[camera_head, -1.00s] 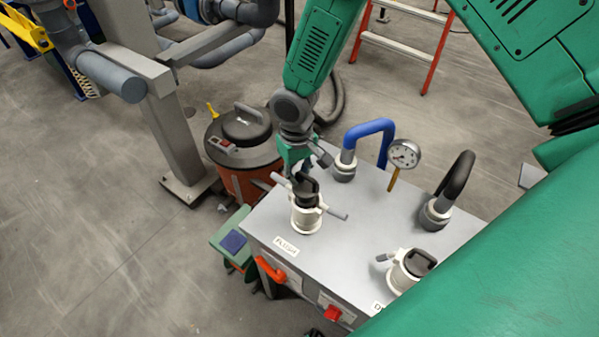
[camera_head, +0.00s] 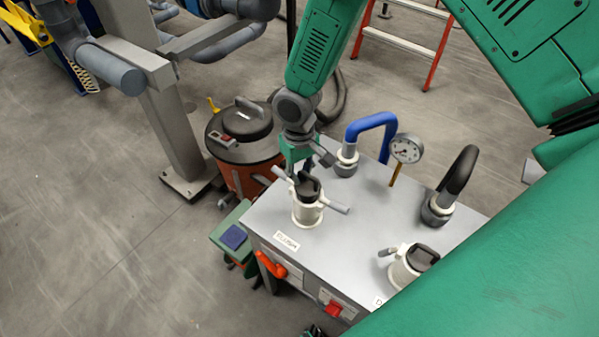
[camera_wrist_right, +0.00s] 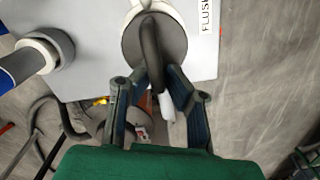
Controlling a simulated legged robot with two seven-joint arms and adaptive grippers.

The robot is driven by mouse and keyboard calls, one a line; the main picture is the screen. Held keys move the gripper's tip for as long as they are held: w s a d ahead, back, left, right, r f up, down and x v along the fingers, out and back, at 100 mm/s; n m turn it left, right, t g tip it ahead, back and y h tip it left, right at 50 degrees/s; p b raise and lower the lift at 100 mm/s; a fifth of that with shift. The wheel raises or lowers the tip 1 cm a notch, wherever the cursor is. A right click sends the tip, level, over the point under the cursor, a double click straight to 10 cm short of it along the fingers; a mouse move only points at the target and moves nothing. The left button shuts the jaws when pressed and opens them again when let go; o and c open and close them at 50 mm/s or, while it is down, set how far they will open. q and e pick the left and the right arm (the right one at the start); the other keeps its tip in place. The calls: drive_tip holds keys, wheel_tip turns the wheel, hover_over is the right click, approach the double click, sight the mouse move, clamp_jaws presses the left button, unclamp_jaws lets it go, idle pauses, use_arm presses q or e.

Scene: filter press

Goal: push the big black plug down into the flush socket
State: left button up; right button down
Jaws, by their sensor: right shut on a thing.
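The big black plug (camera_head: 309,187) sits at the mouth of the white flush socket (camera_head: 307,213) on the grey box top. Its dark body shows above the white rim, and light lever arms stick out on both sides. The right wrist view shows the plug's round top (camera_wrist_right: 172,40) and raised handle (camera_wrist_right: 151,45) from above, within the white collar. My right gripper (camera_head: 303,172) reaches down from behind; its fingers (camera_wrist_right: 154,78) are closed on the near end of the handle. How deep the plug sits is hard to tell. My left gripper is not in view.
A blue hose bend (camera_head: 372,128), a gauge (camera_head: 406,149) and a black hose bend (camera_head: 459,175) stand on the grey box (camera_head: 350,235). A second white socket with a black plug (camera_head: 421,257) is at the right. An orange-and-black drum (camera_head: 240,140) stands behind left.

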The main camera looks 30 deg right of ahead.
drive_tip(key=shift+d, duration=0.15)
drive_tip(key=c, duration=1.5)
unclamp_jaws()
drive_tip(key=shift+r, duration=0.4)
wheel_tip(320, 180, up, 11)
drive_tip(key=shift+w, duration=0.35)
